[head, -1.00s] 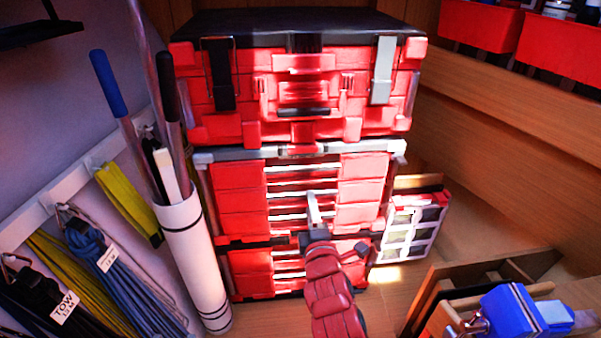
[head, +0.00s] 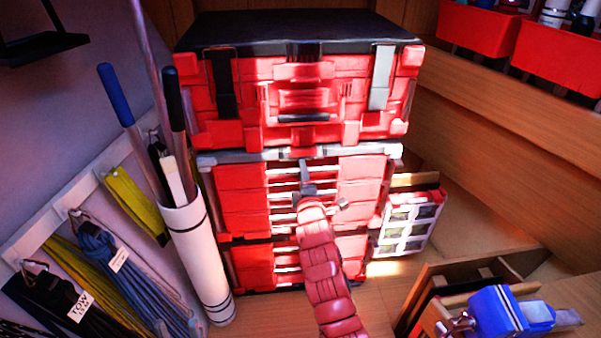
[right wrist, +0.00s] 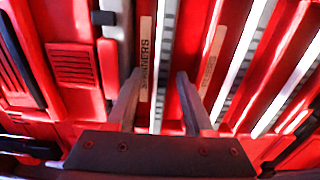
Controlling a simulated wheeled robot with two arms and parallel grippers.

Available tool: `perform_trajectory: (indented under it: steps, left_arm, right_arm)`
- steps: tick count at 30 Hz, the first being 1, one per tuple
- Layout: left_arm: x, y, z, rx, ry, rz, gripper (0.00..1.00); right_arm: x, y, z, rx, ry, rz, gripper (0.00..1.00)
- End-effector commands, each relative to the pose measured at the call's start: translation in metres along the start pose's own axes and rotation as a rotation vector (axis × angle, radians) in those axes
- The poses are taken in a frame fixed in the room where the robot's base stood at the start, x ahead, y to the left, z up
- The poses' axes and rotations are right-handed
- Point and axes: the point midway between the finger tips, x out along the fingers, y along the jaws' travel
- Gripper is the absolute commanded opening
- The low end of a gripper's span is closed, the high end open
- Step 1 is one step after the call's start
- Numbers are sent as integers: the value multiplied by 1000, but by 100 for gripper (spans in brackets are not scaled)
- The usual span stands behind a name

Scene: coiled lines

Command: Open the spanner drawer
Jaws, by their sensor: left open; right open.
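The red drawer unit (head: 238,190) stands under a black-lidded red case. In the right wrist view, a label reading SPANNERS (right wrist: 145,58) marks the spanner drawer, topmost of the unit, with a pale handle strip (right wrist: 166,50) beside the label. The drawer looks shut. My right gripper (head: 306,168) is in front of the upper drawers. In the right wrist view my right gripper (right wrist: 158,75) is open, its fingers on either side of the strip. I cannot tell whether they touch anything. The arm hides part of the lower drawers. My left gripper is not in view.
A white tube (head: 197,250) with poles and hanging coiled lines (head: 108,275) stand at the left. A white-framed organiser (head: 408,224) is right of the unit. A wooden box with a blue vice-like tool (head: 497,310) is at lower right. Red bins (head: 560,55) sit at upper right.

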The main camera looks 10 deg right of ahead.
Motion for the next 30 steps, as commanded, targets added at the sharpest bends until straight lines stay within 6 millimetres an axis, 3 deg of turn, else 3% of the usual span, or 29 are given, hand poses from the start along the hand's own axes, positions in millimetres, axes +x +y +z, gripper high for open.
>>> perform_trajectory:
  steps: [7,16,30]
  left_arm:
    - [0,0,0,0,0,0,50]
    - [0,0,0,0,0,0,50]
    - [0,0,0,0,0,0,50]
  right_arm:
    - [0,0,0,0,0,0,52]
    - [0,0,0,-1,0,0,0]
    - [0,1,0,-1,-1,2,0]
